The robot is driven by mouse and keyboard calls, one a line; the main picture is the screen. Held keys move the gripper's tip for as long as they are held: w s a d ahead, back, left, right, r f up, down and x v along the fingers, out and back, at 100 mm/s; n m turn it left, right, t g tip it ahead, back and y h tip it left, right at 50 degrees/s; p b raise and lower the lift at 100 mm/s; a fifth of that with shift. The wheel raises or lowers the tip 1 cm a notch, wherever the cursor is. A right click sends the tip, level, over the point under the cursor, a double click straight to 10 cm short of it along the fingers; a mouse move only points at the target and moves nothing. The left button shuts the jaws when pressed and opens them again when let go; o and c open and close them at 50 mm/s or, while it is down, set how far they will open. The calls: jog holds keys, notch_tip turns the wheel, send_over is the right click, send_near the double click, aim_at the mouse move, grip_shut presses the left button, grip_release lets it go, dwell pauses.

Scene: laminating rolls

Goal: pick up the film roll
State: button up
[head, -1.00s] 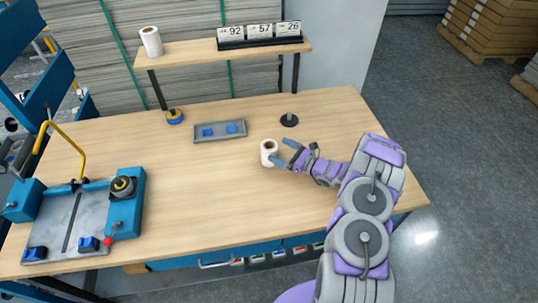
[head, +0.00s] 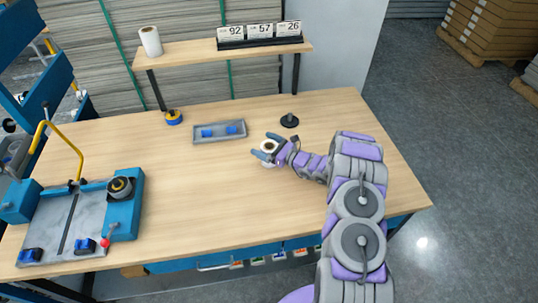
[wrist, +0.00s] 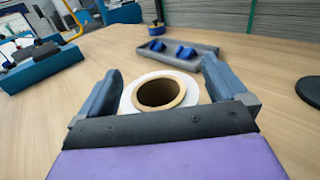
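The film roll (head: 267,147) is white with a brown cardboard core and stands upright on the wooden table, towards the right. In the wrist view the roll (wrist: 160,93) stands between the two blue-grey fingers of my gripper (wrist: 162,80), its core opening facing up. My gripper (head: 265,145) is open and low at the table, one finger on each side of the roll. Small gaps seem to show between fingers and roll. The palm hides the roll's near lower part. Another white roll (head: 150,41) stands on the raised shelf.
A grey tray (head: 220,140) with two blue pieces lies behind the roll. A black round-based stand (head: 289,121) is close behind my gripper. A blue-and-yellow tape roll (head: 174,117) lies further left. A blue machine (head: 75,222) fills the table's left end. The front middle is clear.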

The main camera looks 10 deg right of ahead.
jog(key=c, duration=1.2)
jog(key=shift+o, duration=0.2)
